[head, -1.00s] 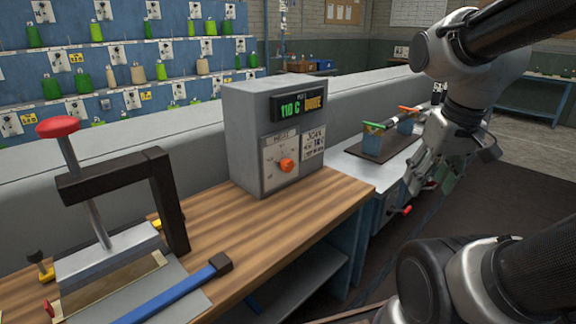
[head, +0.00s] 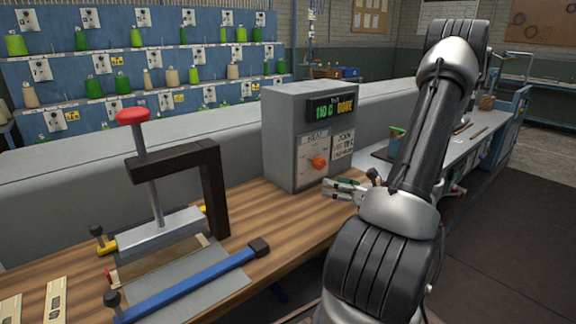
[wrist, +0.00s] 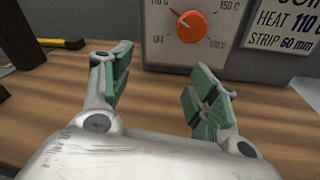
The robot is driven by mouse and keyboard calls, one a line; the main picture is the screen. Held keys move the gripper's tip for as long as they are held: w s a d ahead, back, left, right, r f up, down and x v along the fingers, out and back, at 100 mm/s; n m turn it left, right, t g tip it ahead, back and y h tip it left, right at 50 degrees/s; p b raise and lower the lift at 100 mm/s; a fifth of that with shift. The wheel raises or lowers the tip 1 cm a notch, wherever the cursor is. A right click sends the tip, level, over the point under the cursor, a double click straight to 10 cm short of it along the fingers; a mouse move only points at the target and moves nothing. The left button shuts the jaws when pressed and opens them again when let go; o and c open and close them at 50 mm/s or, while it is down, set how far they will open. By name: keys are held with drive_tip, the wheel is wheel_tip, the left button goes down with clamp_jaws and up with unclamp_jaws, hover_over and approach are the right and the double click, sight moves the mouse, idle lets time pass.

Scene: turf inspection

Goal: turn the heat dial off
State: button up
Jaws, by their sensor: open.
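The heat dial is an orange round knob (head: 319,162) on a white scale plate on the front of a grey control box (head: 290,130). The box's display reads 110 C and DONE. In the wrist view the dial (wrist: 191,26) is at the top, right of centre, its pointer turned to the upper left near the 110 C mark; OFF is at the plate's lower left. My gripper (head: 350,189) is in front of and below the dial, apart from it. In the wrist view my gripper (wrist: 158,95) is open and empty, its green-padded fingers spread wide.
The box stands on a wooden bench (head: 240,225). A black clamp press with a red knob (head: 133,117) and a blue-handled bar (head: 190,286) are at the left. A grey side bench (head: 465,150) lies behind my arm. Bench top before the box is mostly clear.

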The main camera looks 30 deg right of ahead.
sight(322, 164)
drive_tip(key=w+r+m, duration=0.1)
drive_tip(key=w, duration=0.2)
drive_tip(key=w+d+r+m+t+h, duration=0.1)
drive_tip(key=w, duration=0.3)
drive_tip(key=w+r+m+t+h, duration=0.1)
drive_tip(key=w, duration=0.2)
drive_tip(key=shift+w+d, duration=0.15)
drive_tip(key=shift+w, duration=0.25)
drive_tip(key=shift+c, duration=0.4)
drive_tip(key=c, duration=0.9)
